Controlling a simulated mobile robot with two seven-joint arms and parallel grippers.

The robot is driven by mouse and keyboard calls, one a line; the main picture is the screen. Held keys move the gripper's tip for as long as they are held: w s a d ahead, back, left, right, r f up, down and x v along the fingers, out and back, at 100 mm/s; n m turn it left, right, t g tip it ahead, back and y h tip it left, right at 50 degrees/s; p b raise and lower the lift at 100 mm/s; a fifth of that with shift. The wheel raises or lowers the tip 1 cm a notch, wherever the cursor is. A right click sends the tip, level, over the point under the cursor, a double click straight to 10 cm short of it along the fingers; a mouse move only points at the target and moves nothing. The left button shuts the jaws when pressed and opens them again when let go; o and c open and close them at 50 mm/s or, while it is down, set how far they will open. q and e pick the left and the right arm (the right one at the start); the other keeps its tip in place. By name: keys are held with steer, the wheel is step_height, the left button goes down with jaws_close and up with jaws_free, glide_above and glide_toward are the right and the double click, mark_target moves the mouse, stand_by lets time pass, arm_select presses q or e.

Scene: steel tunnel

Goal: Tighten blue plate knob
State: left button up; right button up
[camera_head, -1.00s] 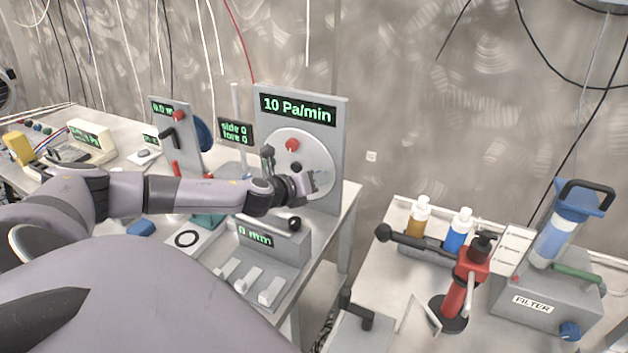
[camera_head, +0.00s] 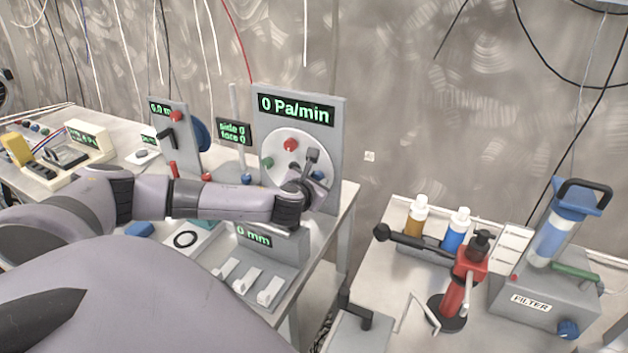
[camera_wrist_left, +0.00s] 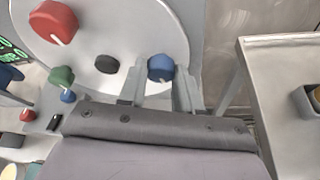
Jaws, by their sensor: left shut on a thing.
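A round white plate (camera_head: 300,143) on an upright grey panel (camera_head: 337,140) carries a red knob (camera_head: 290,145), a green knob (camera_head: 267,163) and a blue knob (camera_head: 318,176). The panel's display (camera_head: 295,109) reads "0 Pa/min". My left gripper (camera_head: 314,168) is at the lower right of the plate. In the left wrist view the blue knob (camera_wrist_left: 160,68) sits between its fingertips and the gripper is shut on it. The red knob (camera_wrist_left: 53,21) and green knob (camera_wrist_left: 61,77) are clear of the fingers. My right gripper is not in view.
A grey unit (camera_head: 270,262) reading "0 mm" stands below my left forearm. Other devices crowd the bench to the left. A second table on the right holds bottles, a red tool (camera_head: 462,285) and a filter box (camera_head: 545,303). A gap separates the tables.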

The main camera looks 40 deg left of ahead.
arm_select(q)
steer(key=shift+m+y, duration=0.4)
steer(key=shift+m, duration=0.4)
steer(key=o, duration=1)
steer(key=shift+o, duration=0.2)
steer(key=v, duration=0.7)
steer(key=shift+d, duration=0.15)
steer(key=shift+f, duration=0.1)
